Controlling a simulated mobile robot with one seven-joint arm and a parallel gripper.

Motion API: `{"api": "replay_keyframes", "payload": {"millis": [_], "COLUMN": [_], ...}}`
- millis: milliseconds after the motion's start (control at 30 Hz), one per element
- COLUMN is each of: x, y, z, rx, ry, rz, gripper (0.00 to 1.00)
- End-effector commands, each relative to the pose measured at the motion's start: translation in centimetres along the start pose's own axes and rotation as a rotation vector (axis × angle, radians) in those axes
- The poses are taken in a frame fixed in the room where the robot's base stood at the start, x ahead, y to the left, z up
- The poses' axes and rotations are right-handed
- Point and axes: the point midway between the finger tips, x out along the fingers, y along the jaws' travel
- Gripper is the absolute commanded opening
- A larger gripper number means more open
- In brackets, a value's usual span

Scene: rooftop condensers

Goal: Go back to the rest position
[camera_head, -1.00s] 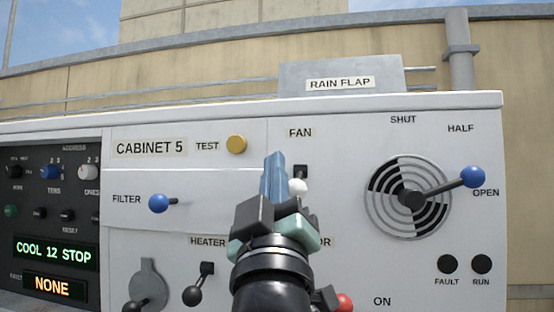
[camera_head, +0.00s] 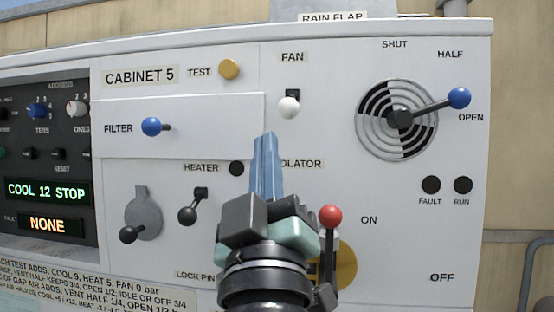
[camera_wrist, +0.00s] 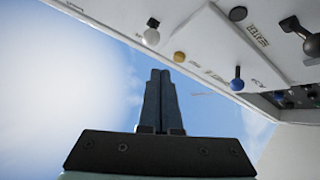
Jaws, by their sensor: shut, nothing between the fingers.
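My gripper (camera_head: 266,140) is in front of the white cabinet panel (camera_head: 215,142), pointing up, with its blue fingers together and nothing between them. In the head view its tips show just below and left of the white fan knob (camera_head: 289,107). My gripper hides part of the isolator label and part of the yellow disc behind the red-knobbed lever (camera_head: 330,216). In the wrist view the shut fingers (camera_wrist: 160,75) stand against open sky, with the panel (camera_wrist: 215,45) at the upper right, apart from them.
The blue vent handle (camera_head: 459,98) points toward OPEN. The blue filter knob (camera_head: 151,127), yellow test button (camera_head: 229,69), black heater lever (camera_head: 188,215) and grey lock-pin plate (camera_head: 143,212) stick out from the panel. A dark display unit (camera_head: 45,150) reads "COOL 12 STOP" and "NONE".

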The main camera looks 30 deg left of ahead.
Motion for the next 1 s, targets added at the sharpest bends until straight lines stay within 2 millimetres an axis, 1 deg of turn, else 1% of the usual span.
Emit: {"api": "replay_keyframes", "payload": {"millis": [167, 233, 267, 367, 400, 500, 600, 700, 733, 1000], "x": [0.0, -0.4, -0.7, -2.7, -3.8, -6.4, -8.6, -9.7, -9.9, -9.9], "y": [0.1, 1.1, 2.0, 6.2, 8.1, 12.3, 15.1, 16.5, 16.6, 16.7], "z": [0.0, -0.1, -0.1, -0.4, -0.7, -1.5, -2.2, -2.6, -2.6, -2.6], "rx": [0.001, 0.012, 0.023, 0.081, 0.110, 0.176, 0.224, 0.250, 0.253, 0.256], "ry": [0.000, -0.003, -0.006, -0.017, -0.020, -0.018, -0.012, -0.007, -0.006, -0.005], "rz": [0.002, 0.021, 0.036, 0.117, 0.157, 0.251, 0.320, 0.356, 0.360, 0.361], "gripper": [0.00, 0.00, 0.00, 0.00, 0.00, 0.00, 0.00, 0.00, 0.00, 0.00]}}
